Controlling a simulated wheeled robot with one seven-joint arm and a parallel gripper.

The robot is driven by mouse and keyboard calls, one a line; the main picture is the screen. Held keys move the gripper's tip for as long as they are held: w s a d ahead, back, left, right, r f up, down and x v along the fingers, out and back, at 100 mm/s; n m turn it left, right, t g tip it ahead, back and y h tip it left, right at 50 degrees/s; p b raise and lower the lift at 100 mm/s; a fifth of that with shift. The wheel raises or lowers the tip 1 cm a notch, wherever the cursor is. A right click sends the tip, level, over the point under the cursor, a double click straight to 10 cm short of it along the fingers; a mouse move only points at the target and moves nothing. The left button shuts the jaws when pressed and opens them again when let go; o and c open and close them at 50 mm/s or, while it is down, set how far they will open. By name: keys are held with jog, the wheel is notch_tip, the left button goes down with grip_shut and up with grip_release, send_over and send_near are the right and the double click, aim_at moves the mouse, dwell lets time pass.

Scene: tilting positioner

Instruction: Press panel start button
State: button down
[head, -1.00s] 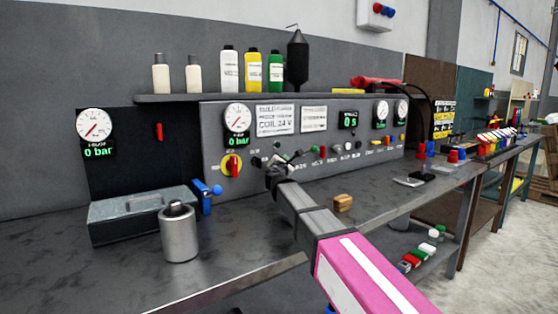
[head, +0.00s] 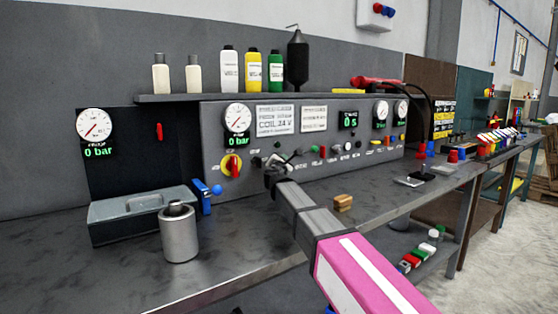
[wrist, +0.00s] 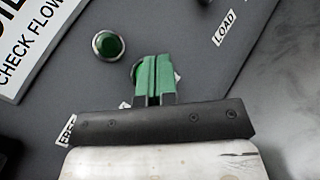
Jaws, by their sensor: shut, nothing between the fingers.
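The grey control panel (head: 215,150) stands at the back of the bench, with a row of small coloured buttons and knobs along its lower part. In the wrist view, a round green button (wrist: 108,45) with a metal rim sits left of and beyond my fingertips. Another green round part (wrist: 135,69) is mostly hidden behind my fingers. Which of them is the start button I cannot read. My gripper (wrist: 154,60) is shut and empty, its green-tipped fingers together over the panel face. In the head view my gripper (head: 274,170) is low in front of the panel; contact cannot be told.
A grey metal box (head: 140,208), a metal cylinder (head: 179,236), a blue valve (head: 205,195) and a wooden block (head: 343,203) stand on the bench. Bottles (head: 252,70) line the shelf above.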

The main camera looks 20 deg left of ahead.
jog(key=shift+w+a, duration=0.3)
jog(key=shift+a, duration=0.1)
dwell(0.6)
jog(key=shift+s+d, duration=0.1)
jog(key=shift+d, duration=0.05)
jog(key=shift+s+d, duration=0.5)
jog(key=shift+d, duration=0.05)
dwell(0.4)
jog(key=shift+s+d, duration=1.6)
jog(key=shift+d, duration=0.3)
